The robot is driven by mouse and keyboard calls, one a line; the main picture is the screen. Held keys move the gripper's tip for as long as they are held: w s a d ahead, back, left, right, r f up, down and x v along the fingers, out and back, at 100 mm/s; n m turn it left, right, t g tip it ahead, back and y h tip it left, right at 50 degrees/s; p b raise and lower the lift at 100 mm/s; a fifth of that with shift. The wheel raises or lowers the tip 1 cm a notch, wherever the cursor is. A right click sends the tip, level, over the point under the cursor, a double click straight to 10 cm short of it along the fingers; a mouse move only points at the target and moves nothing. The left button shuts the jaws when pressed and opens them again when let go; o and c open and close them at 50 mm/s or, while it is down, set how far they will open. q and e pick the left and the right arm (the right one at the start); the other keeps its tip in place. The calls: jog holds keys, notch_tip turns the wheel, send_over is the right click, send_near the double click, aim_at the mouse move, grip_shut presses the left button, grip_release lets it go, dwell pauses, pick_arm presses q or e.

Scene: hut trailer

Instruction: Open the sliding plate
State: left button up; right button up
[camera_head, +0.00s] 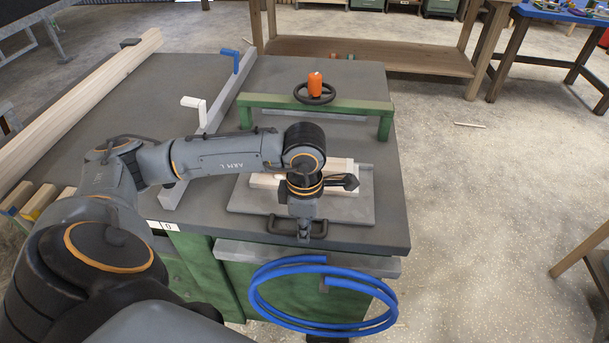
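The sliding plate (248,204) is a flat grey slab on the dark machine table, with a black bar handle (277,226) at its front edge. My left gripper (304,236) points down at the middle of this handle, reaching in over the plate from the left. Its fingertips overlap the handle, but whether they are open or closed around it is too small to tell. My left wrist hides part of the plate. My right gripper is not in view.
Pale wooden blocks (340,174) lie on the plate. Behind it stands a green bridge (376,106) with a black handwheel (301,97) and orange knob (315,84). A grey fence (217,112) runs along the left. A coiled blue hose (259,306) hangs in front. Open floor lies right.

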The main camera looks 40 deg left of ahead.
pick_arm(q)
jog(key=shift+o, duration=1.4)
jog(key=shift+r, duration=0.1)
notch_tip(320, 180, up, 12)
